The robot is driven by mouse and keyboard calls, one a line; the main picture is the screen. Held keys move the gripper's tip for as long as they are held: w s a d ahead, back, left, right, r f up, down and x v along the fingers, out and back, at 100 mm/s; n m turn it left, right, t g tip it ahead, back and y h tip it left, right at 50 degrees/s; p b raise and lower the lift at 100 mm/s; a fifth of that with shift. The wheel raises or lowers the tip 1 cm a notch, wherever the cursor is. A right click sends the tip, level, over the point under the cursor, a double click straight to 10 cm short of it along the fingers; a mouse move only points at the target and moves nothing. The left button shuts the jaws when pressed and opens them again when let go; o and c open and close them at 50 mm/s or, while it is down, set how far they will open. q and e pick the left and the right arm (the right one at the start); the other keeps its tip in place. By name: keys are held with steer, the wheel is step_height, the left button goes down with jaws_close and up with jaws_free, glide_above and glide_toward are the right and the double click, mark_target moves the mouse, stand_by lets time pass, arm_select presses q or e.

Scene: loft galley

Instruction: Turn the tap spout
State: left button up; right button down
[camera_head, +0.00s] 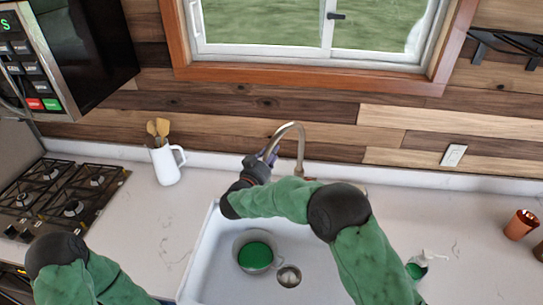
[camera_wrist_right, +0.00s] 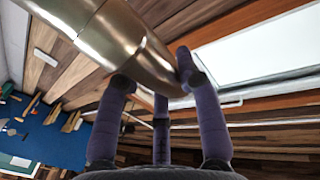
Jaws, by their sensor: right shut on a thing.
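The tap spout (camera_head: 299,138) is a curved brushed-metal tube that rises behind the white sink and arches over to the left. My right gripper (camera_head: 270,156) reaches in over the sink and is at the free end of the spout. In the right wrist view the metal spout (camera_wrist_right: 120,38) fills the upper left, and the purple fingers of my right gripper (camera_wrist_right: 155,90) are closed around it. The tap's base is partly hidden behind my right arm. My left arm shows at the lower left, but its gripper is out of view.
The white sink (camera_head: 209,250) holds a pot (camera_head: 256,254) with a green inside, beside the drain (camera_head: 288,276). A white jug (camera_head: 167,162) with wooden utensils stands to the left. The hob (camera_head: 62,195) is farther left. A copper cup (camera_head: 519,225) stands at the right.

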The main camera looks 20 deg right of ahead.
steer(key=shift+w+a+r, duration=0.1)
steer(key=shift+a+r, duration=0.05)
steer(key=shift+r, duration=0.05)
steer(key=c, duration=0.8)
jaws_free()
steer(key=shift+f, duration=0.1)
steer(key=v, duration=1.2)
